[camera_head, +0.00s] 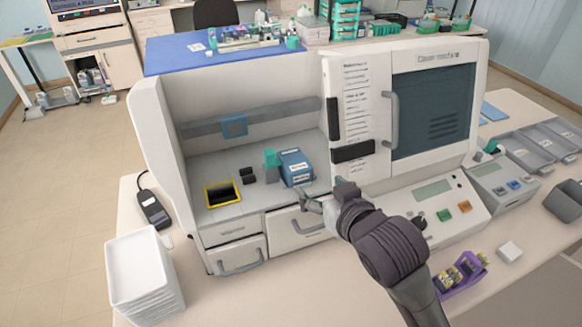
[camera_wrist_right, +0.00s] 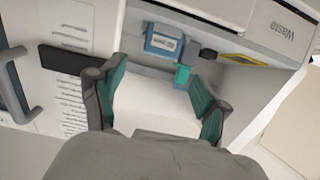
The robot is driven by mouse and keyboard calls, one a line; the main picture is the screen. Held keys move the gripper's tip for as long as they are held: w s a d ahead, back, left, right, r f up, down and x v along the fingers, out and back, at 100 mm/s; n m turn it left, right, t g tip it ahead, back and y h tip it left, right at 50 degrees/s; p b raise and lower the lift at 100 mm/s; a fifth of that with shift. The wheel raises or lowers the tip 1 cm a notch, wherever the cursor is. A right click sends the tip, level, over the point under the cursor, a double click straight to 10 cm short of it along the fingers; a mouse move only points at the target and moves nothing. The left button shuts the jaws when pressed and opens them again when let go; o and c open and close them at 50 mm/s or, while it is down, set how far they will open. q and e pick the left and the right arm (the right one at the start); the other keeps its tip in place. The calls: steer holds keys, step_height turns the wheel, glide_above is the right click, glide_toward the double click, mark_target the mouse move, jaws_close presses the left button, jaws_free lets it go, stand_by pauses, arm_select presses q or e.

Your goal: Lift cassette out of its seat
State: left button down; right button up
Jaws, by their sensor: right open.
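The blue cassette (camera_head: 296,166), a box with a white label, sits on the floor of the open bay of the white machine. A teal tab (camera_head: 270,159) stands at its left. In the right wrist view the blue cassette (camera_wrist_right: 163,43) is at the top centre, with the teal tab (camera_wrist_right: 182,76) below it. My right gripper (camera_head: 321,189) is in front of the cassette, at the bay's front edge. Its teal-lined fingers (camera_wrist_right: 158,92) are spread apart with nothing between them, clear of the cassette. My left gripper is not in view.
A yellow-framed dark opening (camera_head: 222,194) and small black blocks (camera_head: 247,175) lie left of the cassette. The machine's door panel (camera_head: 361,120) stands to the right. White trays (camera_head: 145,265) are stacked front left. A purple rack (camera_head: 462,274) stands front right.

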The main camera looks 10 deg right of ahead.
mark_target(302, 173)
steer(key=p+x, duration=0.2)
steer(key=x, duration=0.3)
steer(key=shift+w+f, duration=0.15)
steer(key=shift+w, duration=0.1)
steer(key=shift+p+x, duration=0.85)
steer(key=shift+p, duration=0.05)
steer(key=shift+a+p+x, duration=0.2)
steer(key=shift+p+x, duration=0.3)
steer(key=shift+x, duration=0.6)
steer(key=shift+w+a+f, duration=0.1)
steer(key=shift+w+f, duration=0.2)
steer(key=shift+w, duration=0.2)
steer(key=shift+c, duration=0.7)
steer(key=shift+s, duration=0.1)
steer(key=c, duration=0.8)
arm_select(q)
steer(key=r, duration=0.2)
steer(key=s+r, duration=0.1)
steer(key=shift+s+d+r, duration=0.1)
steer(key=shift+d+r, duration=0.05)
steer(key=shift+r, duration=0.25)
arm_select(e)
steer(key=shift+c, duration=0.7)
steer(key=shift+r, duration=0.15)
